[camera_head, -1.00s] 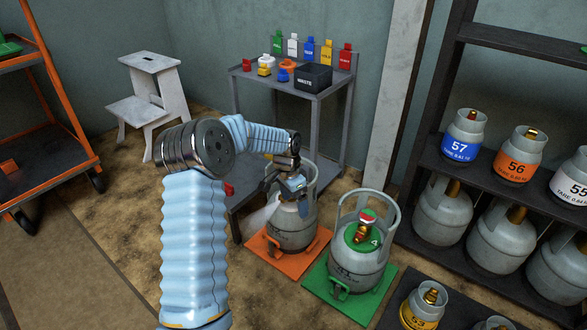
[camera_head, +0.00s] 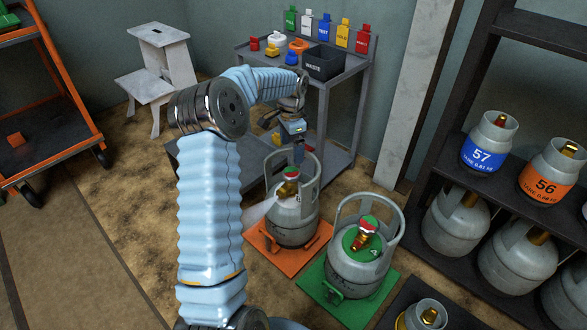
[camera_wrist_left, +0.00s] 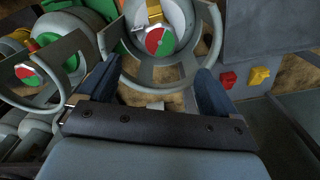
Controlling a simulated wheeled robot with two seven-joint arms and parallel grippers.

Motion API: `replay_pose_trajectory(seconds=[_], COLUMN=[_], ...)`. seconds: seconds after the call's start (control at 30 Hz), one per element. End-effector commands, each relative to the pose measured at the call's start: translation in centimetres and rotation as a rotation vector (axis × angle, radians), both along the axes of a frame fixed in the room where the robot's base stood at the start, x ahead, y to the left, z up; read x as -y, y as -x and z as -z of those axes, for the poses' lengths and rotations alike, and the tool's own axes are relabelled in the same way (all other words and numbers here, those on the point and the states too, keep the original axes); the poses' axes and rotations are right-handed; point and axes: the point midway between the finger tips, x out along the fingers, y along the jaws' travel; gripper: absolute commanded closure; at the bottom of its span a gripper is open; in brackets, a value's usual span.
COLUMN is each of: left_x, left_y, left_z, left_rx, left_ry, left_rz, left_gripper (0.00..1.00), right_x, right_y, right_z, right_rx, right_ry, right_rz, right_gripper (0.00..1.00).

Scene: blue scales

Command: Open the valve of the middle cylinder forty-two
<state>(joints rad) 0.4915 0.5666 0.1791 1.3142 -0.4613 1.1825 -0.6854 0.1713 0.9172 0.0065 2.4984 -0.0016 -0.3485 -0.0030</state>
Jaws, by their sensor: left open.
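A grey cylinder (camera_head: 292,222) with an open collar stands upright on an orange mat (camera_head: 258,242). Its brass valve has a red, white and green knob (camera_head: 291,172). A pale cone-shaped jet (camera_head: 258,211) shows at its left side. I cannot read its number. My left gripper (camera_head: 299,152) is open and empty above and behind this knob, apart from it. In the left wrist view a red and green knob (camera_wrist_left: 159,41) inside a round collar lies ahead, between the open fingers (camera_wrist_left: 156,92). My right gripper is not in view.
A second cylinder (camera_head: 355,270) with a "4" on its green top stands on a green mat (camera_head: 311,277) to the right. A workbench (camera_head: 340,88) with a waste bin (camera_head: 324,65) is behind. A dark shelf (camera_head: 446,235) with several cylinders is right.

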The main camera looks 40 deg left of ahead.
Motion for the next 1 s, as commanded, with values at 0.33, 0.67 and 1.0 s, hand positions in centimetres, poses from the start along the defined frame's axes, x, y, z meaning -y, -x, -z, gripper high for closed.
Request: replay_pose_trajectory(seconds=[0.33, 0.67, 1.0], left_x=[0.0, 0.0, 0.0], left_y=[0.1, 0.0, 0.0], left_z=[7.7, 9.5, 9.5], left_rx=[-0.002, 0.0, 0.0], left_ry=[0.002, 0.0, 0.0], left_rz=[0.0, 0.001, 0.0], left_gripper=[0.08, 0.08, 0.34], right_x=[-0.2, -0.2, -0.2], right_y=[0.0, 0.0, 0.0], right_z=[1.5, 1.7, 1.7], right_rx=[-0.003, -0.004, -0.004], right_ry=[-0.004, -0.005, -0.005], right_rz=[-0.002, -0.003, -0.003], right_gripper=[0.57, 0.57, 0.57])
